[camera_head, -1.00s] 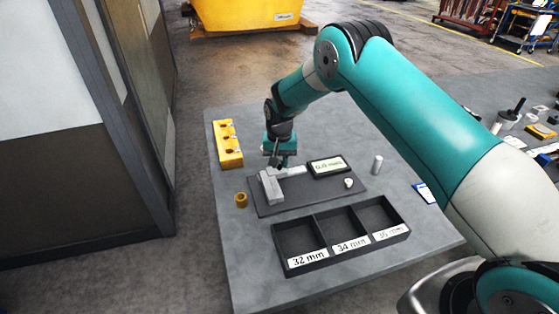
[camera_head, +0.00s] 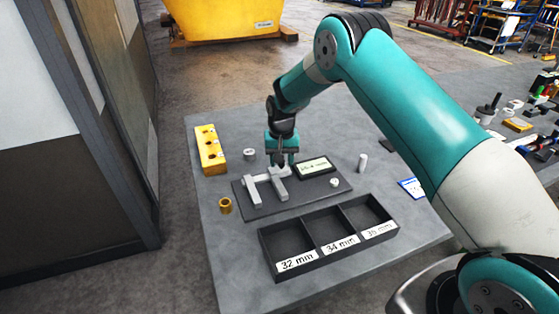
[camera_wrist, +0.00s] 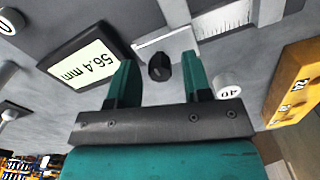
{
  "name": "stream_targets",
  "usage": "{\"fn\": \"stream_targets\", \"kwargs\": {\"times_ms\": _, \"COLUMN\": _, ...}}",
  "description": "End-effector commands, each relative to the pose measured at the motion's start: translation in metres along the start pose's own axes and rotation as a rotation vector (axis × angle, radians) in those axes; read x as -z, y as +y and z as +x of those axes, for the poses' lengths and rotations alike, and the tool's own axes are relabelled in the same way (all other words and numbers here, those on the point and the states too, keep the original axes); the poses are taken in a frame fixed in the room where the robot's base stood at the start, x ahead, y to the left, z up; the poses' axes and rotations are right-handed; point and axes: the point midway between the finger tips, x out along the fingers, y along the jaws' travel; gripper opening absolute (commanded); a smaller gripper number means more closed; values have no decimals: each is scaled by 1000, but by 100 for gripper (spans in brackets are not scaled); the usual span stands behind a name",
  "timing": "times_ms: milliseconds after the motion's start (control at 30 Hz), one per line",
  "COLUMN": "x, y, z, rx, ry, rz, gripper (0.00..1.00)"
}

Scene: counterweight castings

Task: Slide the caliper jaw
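The grey caliper lies on a dark base plate (camera_head: 305,199) in the head view. Its left jaw (camera_head: 254,194) and its sliding jaw (camera_head: 279,188) stand apart with a gap between them. The display (camera_head: 314,168) beside it reads 56.4 mm in the wrist view (camera_wrist: 85,66). My gripper (camera_head: 284,163) is over the sliding jaw's back end. In the wrist view its teal fingers (camera_wrist: 158,66) are open. A dark knob (camera_wrist: 160,67) sits between the fingertips, with space visible on both sides. A scale (camera_wrist: 225,17) on the beam shows beyond it.
A dark three-compartment tray (camera_head: 330,248), labelled 32, 34 and 36 mm, stands in front and is empty.

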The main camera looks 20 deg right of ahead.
Motion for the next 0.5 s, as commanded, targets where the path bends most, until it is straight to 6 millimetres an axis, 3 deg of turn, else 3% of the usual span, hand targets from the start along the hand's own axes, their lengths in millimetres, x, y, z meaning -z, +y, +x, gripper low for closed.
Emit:
{"fn": "stream_targets", "kwargs": {"times_ms": 333, "x": 0, "y": -1, "z": -2, "rx": 0, "ry": 0, "rz": 1, "gripper": 48}}
{"fn": "stream_targets", "kwargs": {"times_ms": 500, "x": 0, "y": -1, "z": -23, "rx": 1, "ry": 3, "rz": 1, "gripper": 48}}
